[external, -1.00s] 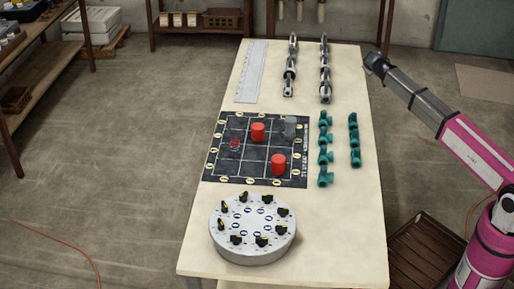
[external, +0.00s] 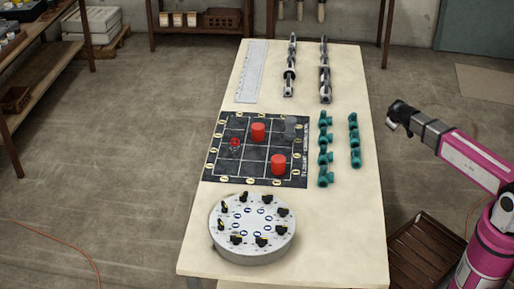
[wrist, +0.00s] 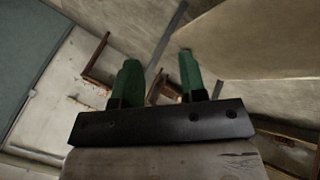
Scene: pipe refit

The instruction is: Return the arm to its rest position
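My gripper (external: 391,117) is at the end of my pink and grey arm, just off the right edge of the table, apart from everything on it. In the wrist view, the two green fingers of my gripper (wrist: 160,78) are spread with an empty gap between them. Beyond them are the floor, part of a pale tabletop (wrist: 265,40) and some brown shelving, seen at a tilt. The exact tip shape is small in the external view.
A brown slatted crate (external: 425,255) sits on the floor beside my base.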

